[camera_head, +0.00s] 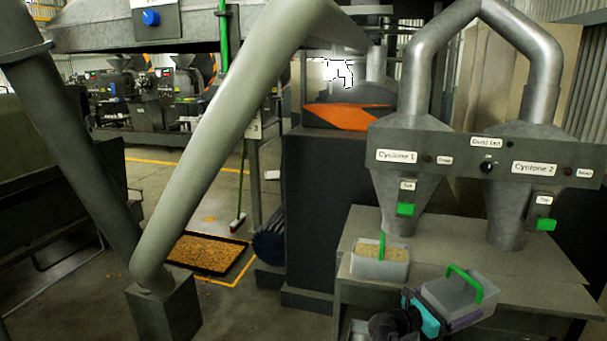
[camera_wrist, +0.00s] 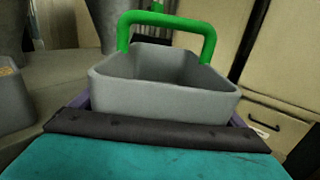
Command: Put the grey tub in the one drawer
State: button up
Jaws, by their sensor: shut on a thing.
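The grey tub (camera_head: 450,292) has a green loop handle and is at the front of the grey bench, on the right in the head view. My gripper (camera_head: 443,312) is shut on its near side, with a teal pad and a purple part showing. In the wrist view the tub (camera_wrist: 165,100) sits just beyond the teal pad and its dark edge. The visible inside of the tub looks empty. A closed, pale drawer-like front (camera_wrist: 272,118) with a dark handle and white label shows at lower right. I cannot tell whether the tub touches the bench.
A second grey tub (camera_head: 380,262) with grain and a green handle stands on the bench (camera_head: 540,275) below Cyclone 1. The cyclone cones (camera_head: 507,200) hang over the bench. A tray of grain (camera_head: 205,252) lies on the floor at left. The bench's right side is clear.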

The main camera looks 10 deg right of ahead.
jog(key=w+a+n+t+y, duration=0.1)
jog(key=w+a+n+t, duration=0.1)
jog(key=a, duration=1.1)
jog(key=w+a+n+t+y, duration=0.1)
jog(key=w+a+t, duration=0.3)
jog(key=a, duration=1)
jog(key=w+a+n+t+y, duration=0.1)
jog(key=w+a, duration=0.4)
jog(key=a, duration=0.9)
jog(key=shift+w+f+n+t+y+b, duration=0.3)
jog(key=shift+f+n+t+b, duration=0.1)
jog(key=shift+n+t, duration=0.6)
jog(key=shift+s+d, duration=0.15)
